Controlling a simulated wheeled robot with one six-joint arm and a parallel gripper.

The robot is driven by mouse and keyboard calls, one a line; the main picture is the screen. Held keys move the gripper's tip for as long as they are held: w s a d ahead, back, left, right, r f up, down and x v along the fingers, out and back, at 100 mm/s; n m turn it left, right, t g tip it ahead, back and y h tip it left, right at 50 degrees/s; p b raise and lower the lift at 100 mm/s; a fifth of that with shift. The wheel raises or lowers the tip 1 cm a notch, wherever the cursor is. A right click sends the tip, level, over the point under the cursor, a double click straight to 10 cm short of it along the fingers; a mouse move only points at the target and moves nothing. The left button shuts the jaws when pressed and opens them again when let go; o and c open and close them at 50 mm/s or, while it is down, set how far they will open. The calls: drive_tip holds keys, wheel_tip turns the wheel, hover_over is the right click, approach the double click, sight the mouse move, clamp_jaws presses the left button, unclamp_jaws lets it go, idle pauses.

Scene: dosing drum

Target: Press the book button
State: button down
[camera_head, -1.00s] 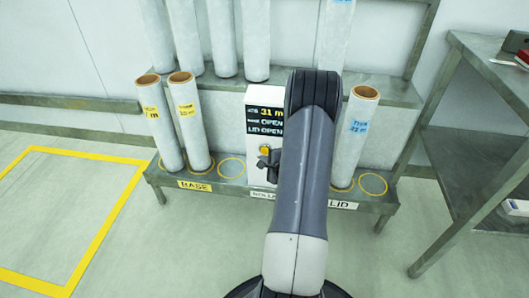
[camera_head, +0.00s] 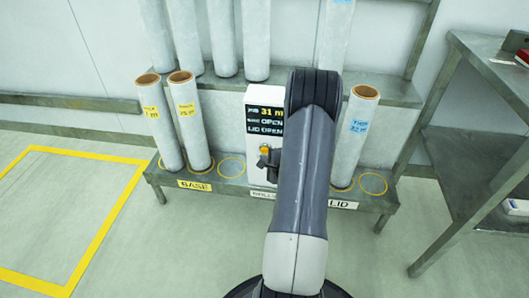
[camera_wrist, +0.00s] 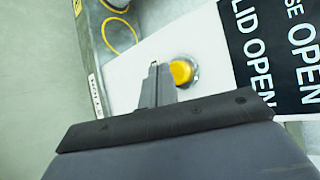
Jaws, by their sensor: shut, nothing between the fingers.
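The button is a yellow dome in a grey ring on the front of the white panel box (camera_head: 257,176), below its black display (camera_head: 265,120). The button (camera_wrist: 182,72) shows clearly in the wrist view, and partly behind my gripper in the head view. My gripper (camera_wrist: 154,70) is shut and empty, its fingertips just beside the button and appearing to overlap its ring. I cannot tell whether they touch it. In the head view my gripper (camera_head: 264,153) is small and dark at the box front. The display reads 31 m, OPEN and LID OPEN.
Yellow-tagged rolls (camera_head: 189,115) stand left of the box on the stand, by the BASE label (camera_head: 195,185). A blue-tagged roll (camera_head: 356,135) stands to the right, by the LID label (camera_head: 341,205). A metal table (camera_head: 480,70) is at the far right. The left floor is clear.

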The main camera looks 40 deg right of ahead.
drive_tip(key=shift+w+d+p, duration=0.15)
drive_tip(key=shift+p, duration=0.15)
idle(0.5)
drive_tip(key=shift+w+d, duration=0.15)
drive_tip(key=shift+d, duration=0.05)
drive_tip(key=shift+w+d+p, duration=0.3)
drive_tip(key=shift+d+p, duration=0.1)
idle(1.0)
drive_tip(key=shift+a, duration=0.1)
drive_tip(key=shift+s+a, duration=0.6)
drive_tip(key=shift+a, duration=0.1)
drive_tip(key=s+a, duration=0.1)
drive_tip(key=a, duration=0.1)
drive_tip(key=s+a, duration=0.1)
drive_tip(key=s, duration=0.1)
drive_tip(key=shift+s+a, duration=0.15)
drive_tip(key=shift+a, duration=0.2)
idle(0.5)
